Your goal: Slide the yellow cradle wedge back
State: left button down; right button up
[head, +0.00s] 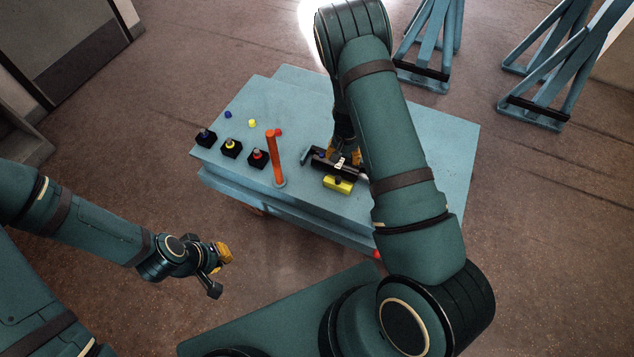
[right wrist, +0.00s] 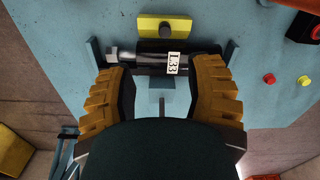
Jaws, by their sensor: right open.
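The yellow cradle wedge (head: 338,186) lies on the blue table, along the near side of a black cylindrical fitting (head: 323,164). In the right wrist view the wedge (right wrist: 148,26) has a dark knob, and the fitting (right wrist: 148,63), labelled L33, lies between two blue uprights. My right gripper (head: 343,155) is over the fitting, its tips partly hidden in the head view. In the right wrist view its jaws (right wrist: 160,70) are spread and empty, tips close to the fitting; contact is unclear. My left gripper (head: 219,270) is off the table; its opening is unclear.
The blue table (head: 430,140) carries an orange post (head: 275,158) left of the fitting. Black boxes with blue (head: 206,138), yellow (head: 231,148) and red (head: 258,159) caps stand further left. Blue stands (head: 430,45) are on the floor behind. The table's right part is bare.

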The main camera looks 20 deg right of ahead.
aim_at(338, 178)
jog(key=f+b, duration=0.1)
jog(key=f, duration=0.3)
jog(key=f+b, duration=0.1)
jog(key=f, duration=0.4)
jog(key=w+f+b, duration=0.1)
jog(key=f, duration=0.3)
jog(key=shift+a+f, duration=0.1)
jog(key=shift+f, duration=0.25)
grip_shut()
jog(key=shift+s, duration=0.1)
